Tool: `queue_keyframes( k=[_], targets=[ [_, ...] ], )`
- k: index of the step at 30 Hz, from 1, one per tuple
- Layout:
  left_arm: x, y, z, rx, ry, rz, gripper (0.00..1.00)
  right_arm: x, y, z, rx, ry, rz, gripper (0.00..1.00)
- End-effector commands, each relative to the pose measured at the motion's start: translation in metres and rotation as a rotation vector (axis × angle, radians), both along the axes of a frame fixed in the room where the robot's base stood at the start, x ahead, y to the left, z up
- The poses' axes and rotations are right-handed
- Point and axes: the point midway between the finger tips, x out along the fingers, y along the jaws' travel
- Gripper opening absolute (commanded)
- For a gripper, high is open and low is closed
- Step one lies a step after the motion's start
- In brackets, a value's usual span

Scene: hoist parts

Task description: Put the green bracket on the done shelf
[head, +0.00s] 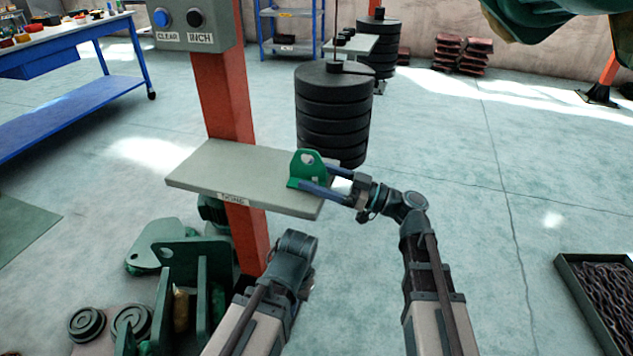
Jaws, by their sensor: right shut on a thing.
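The green bracket (306,164), an upright plate with a hole and a flat foot, is at the right end of a grey shelf (235,170) on an orange post. The label on the shelf's front edge is too small to read surely. My right gripper (322,181) comes in from the right and is shut on the bracket, with one finger at its foot and one behind its plate. I cannot tell whether the bracket touches the shelf. My left arm (290,252) is below the shelf; its gripper does not show. No shelf is readably marked done.
A stack of black round weights (332,108) hangs just behind the shelf. Another grey shelf (362,44) is farther back by more weights. Large green parts (190,275) stand at lower left. A chain tray (588,305) is at lower right.

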Motion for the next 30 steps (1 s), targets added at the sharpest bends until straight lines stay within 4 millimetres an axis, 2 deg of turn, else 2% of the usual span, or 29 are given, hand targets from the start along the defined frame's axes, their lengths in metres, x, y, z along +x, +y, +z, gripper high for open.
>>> queue_keyframes(
  k=[8,9,11,23,30],
  targets=[
    [0.0,0.0,-0.002,0.001,0.0,0.0,0.0,0.0,0.0,-0.002,0.003,-0.001,0.0,0.0],
    [0.0,0.0,-0.002,0.001,0.0,0.0,0.0,0.0,0.0,-0.002,0.0,0.0,0.0,0.89],
    [0.0,0.0,-0.001,0.001,0.0,0.0,0.0,0.0,0.0,-0.001,0.0,0.0,0.0,0.99],
    [0.0,0.0,0.003,0.0,0.0,0.0,0.0,0.0,-0.001,0.003,0.0,0.0,-0.001,1.0],
    [0.0,0.0,-0.012,0.002,-0.001,0.0,0.0,-0.011,-0.044,-0.012,0.0,0.0,-0.005,1.0]
  ],
)
